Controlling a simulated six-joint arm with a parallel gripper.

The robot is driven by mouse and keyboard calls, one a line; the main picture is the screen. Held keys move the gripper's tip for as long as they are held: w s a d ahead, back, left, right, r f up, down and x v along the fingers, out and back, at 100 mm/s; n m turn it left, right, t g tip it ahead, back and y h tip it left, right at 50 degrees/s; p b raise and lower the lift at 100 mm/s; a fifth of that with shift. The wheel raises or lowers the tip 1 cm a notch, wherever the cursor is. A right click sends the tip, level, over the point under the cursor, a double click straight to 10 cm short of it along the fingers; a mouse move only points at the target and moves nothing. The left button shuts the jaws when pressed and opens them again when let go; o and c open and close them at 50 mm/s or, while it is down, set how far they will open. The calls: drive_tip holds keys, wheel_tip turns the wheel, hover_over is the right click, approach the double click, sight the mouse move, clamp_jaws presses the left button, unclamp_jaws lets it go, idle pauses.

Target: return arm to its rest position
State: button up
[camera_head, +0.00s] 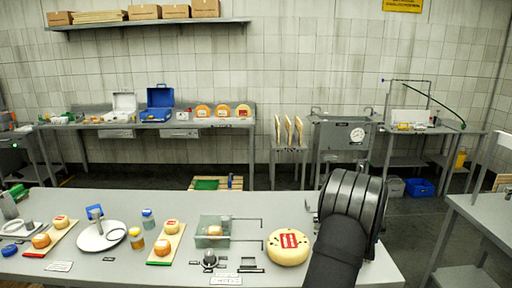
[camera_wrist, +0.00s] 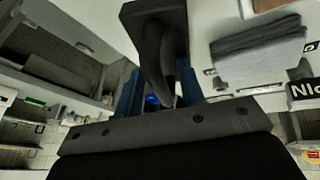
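My arm (camera_head: 345,220) rises over the right end of the front table in the head view, with its thick dark rounded joint uppermost. The gripper itself is hidden in that view. In the wrist view my gripper (camera_wrist: 158,98) shows two bluish fingers standing apart, with a gap between them. A dark curved shape stands in front of or behind that gap; I cannot tell what it is. I see nothing clearly clamped between the fingers. A yellow cheese wheel (camera_head: 288,247) with a red label lies on the front table, just left of my arm.
A side table (camera_head: 490,215) stands at right.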

drive_tip(key=shift+r, duration=1.8)
